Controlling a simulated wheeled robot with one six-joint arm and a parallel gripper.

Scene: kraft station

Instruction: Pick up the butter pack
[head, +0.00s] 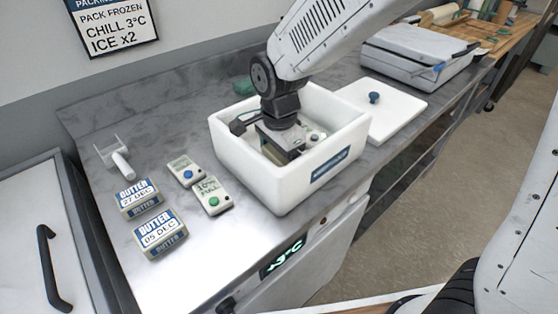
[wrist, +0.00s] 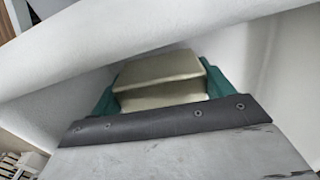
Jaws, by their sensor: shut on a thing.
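My gripper (head: 280,150) is down inside the white foam box (head: 290,185) in the head view. In the wrist view, its green finger pads (wrist: 218,78) stand on both sides of a pale beige pack (wrist: 160,68), and the gripper is shut on it. This pack matches the beige sides of the butter packs, but no label shows on it. Two other butter packs lie on the counter left of the box, one marked 27 DEC (head: 139,198) and one marked 05 DEC (head: 161,234).
Two pale packs with a blue button (head: 186,171) and a green button (head: 212,196) lie between the butter and the box. A white lid (head: 385,105) lies right of the box. A grey scale-like case (head: 420,55) stands behind it. The box walls surround my gripper.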

